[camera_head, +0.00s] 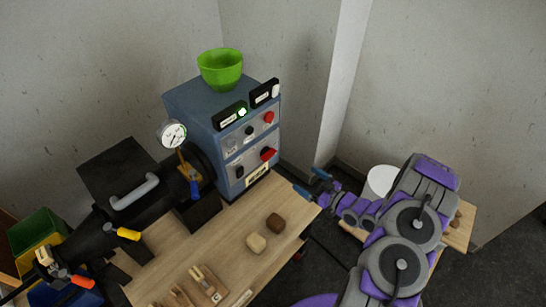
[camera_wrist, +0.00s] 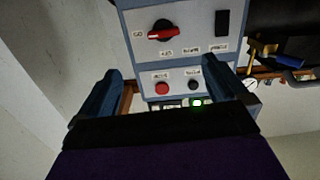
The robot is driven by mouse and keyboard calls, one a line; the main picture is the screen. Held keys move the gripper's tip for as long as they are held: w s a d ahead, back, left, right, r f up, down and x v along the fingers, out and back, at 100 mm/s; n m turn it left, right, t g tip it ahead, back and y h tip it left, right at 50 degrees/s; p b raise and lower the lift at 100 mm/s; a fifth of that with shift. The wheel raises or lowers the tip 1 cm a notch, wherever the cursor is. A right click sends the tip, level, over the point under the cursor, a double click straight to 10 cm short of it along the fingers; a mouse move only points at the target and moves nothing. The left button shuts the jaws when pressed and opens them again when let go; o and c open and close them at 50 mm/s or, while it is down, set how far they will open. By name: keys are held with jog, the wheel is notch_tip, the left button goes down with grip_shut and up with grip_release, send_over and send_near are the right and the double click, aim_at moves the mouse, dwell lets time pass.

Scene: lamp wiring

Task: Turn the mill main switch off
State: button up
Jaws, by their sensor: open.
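A blue-grey control box (camera_head: 205,104) stands at the back of the bench. A red rotary switch (camera_head: 268,154), which looks like the main switch, is low on its front panel. The switch also shows at the top of the wrist view (camera_wrist: 163,31), with its red handle lying roughly sideways. Its labels are too small and inverted to read. A green lamp (camera_head: 242,112) glows on the box. My gripper (camera_head: 312,182) is open and empty, apart from the panel, to the right of the switch. In the wrist view its two blue fingers (camera_wrist: 162,70) point at the panel.
A red button (camera_head: 268,117) and a black knob (camera_head: 239,171) share the panel. A green bowl (camera_head: 220,69) stands on the box. A black machine with a gauge (camera_head: 172,134) is to the left.

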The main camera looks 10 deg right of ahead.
aim_at(272, 156)
jog(key=shift+t, duration=0.3)
jog(key=b+x, duration=0.2)
jog(key=x, duration=0.6)
jog(key=b+x, duration=0.1)
jog(key=x, duration=0.8)
jog(key=shift+s+a+r+b, duration=0.1)
jog(key=shift+s+a+b, duration=0.15)
jog(key=shift+a+b, duration=0.15)
jog(key=shift+d, duration=0.1)
jog(key=c, duration=1.1)
